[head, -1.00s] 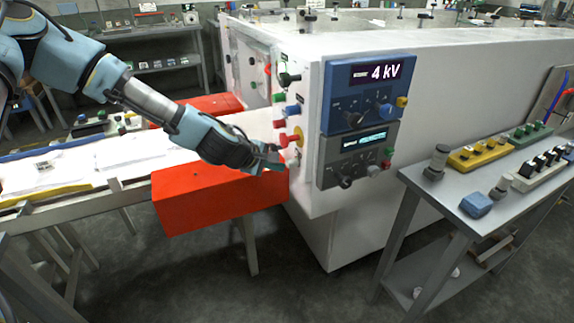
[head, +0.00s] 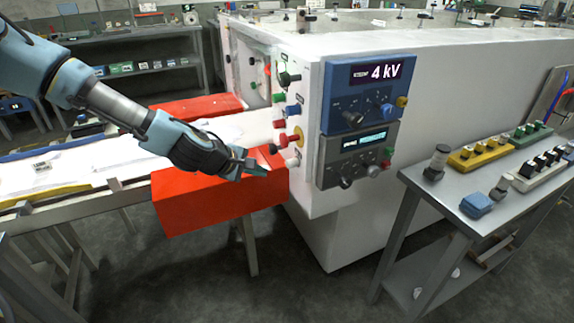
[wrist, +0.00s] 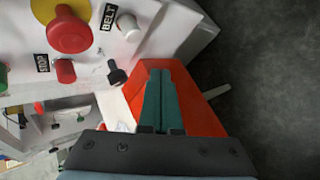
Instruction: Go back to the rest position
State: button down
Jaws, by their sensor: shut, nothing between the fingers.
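My gripper (head: 258,170) is shut and empty in the head view, just left of the white machine's front panel and above the near red block (head: 215,205). In the wrist view my gripper's green fingers (wrist: 160,85) lie together, with the red block (wrist: 205,118) behind them. The white machine (head: 316,230) carries a column of knobs and buttons. In the wrist view a large red button on a yellow base (wrist: 70,33), a white button labelled BELT (wrist: 128,25), a small red button (wrist: 65,71) and a black knob (wrist: 117,75) show, apart from the fingers.
A blue control unit reading 4 kV (head: 368,95) and a grey unit (head: 357,155) sit on the machine's front. A conveyor (head: 70,175) with white sheets runs left. A grey table (head: 480,235) with switch boxes stands at the right. Dark floor (head: 310,295) is open in front.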

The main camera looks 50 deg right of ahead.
jog(key=shift+w+a, duration=0.15)
jog(key=shift+a, duration=0.25)
dwell(0.3)
jog(key=w+a+r+m+t+y, duration=0.1)
jog(key=w+a+m+y, duration=0.2)
jog(key=a, duration=0.8)
jog(key=w+a+m+y, duration=0.1)
jog(key=w+a+y, duration=0.3)
jog(key=a, duration=0.8)
jog(key=s+a+r+y, duration=0.1)
jog(key=a+r, duration=0.4)
jog(key=a, duration=0.7)
jog(key=s+a+r+y, duration=0.1)
jog(key=s+a+r, duration=0.1)
jog(key=a+r, duration=0.4)
jog(key=a, duration=0.5)
jog(key=shift+a+y, duration=0.3)
jog(key=shift+a, duration=0.1)
